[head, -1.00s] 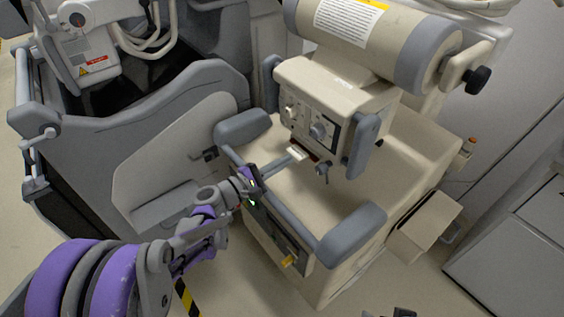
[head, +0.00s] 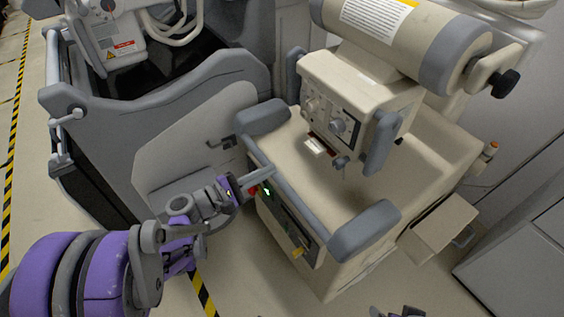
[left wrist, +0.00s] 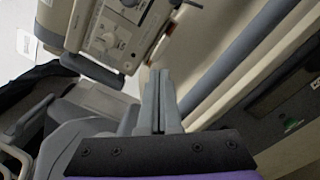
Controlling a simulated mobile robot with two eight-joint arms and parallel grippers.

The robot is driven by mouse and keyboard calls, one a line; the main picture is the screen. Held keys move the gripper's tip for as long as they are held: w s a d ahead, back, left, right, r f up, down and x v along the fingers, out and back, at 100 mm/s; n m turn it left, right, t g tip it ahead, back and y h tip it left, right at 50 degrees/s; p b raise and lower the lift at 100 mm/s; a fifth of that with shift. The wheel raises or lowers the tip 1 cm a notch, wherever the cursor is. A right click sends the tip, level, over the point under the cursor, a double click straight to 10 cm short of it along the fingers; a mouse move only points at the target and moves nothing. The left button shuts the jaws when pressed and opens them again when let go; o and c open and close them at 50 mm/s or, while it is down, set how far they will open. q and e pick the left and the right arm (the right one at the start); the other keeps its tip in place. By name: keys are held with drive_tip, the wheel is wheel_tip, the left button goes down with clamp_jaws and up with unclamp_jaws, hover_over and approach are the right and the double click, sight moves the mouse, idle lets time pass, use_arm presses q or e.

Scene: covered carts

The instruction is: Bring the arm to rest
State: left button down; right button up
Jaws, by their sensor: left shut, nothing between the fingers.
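My left gripper (head: 272,172) comes in from the left, at the near left edge of the beige cart (head: 330,268). Its two grey fingers are together with nothing between them, as the left wrist view (left wrist: 159,75) also shows. In the head view the fingertips overlap the cart's grey edge rail; I cannot tell whether they touch it. My purple and grey left arm (head: 60,275) reaches up from the lower left. My right gripper cannot be made out.
The cart bears a control box (head: 355,100) with knobs and grey pads (head: 364,230). A large grey cart (head: 190,120) stands close on the left. Open floor (head: 255,295) with a yellow-black stripe lies between my arm and the beige cart.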

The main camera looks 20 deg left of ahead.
use_arm(q)
drive_tip(key=s+d+f+m+g+y, duration=0.3)
drive_tip(key=s+d+f+m+g, duration=0.35)
drive_tip(key=s, duration=0.25)
drive_tip(key=s+a+f+m+g+y, duration=0.2)
drive_tip(key=s+a+m+g+y, duration=0.15)
drive_tip(key=s+m+y, duration=0.7)
wheel_tip(320, 180, up, 19)
drive_tip(key=m+t+h+p, duration=0.1)
drive_tip(key=h+p, duration=0.1)
drive_tip(key=p, duration=1.6)
drive_tip(key=shift+s+a+r, duration=0.15)
drive_tip(key=shift+s+a, duration=0.15)
drive_tip(key=shift+a, duration=0.1)
use_arm(e)
wheel_tip(320, 180, up, 20)
drive_tip(key=w, duration=0.2)
drive_tip(key=shift+t, duration=0.4)
use_arm(q)
drive_tip(key=shift+s+h, duration=0.1)
drive_tip(key=shift+h, duration=0.15)
use_arm(e)
drive_tip(key=shift+s+r, duration=0.1)
drive_tip(key=shift+s, duration=0.05)
use_arm(q)
drive_tip(key=c, duration=1.5)
unclamp_jaws()
drive_tip(key=shift+c, duration=0.2)
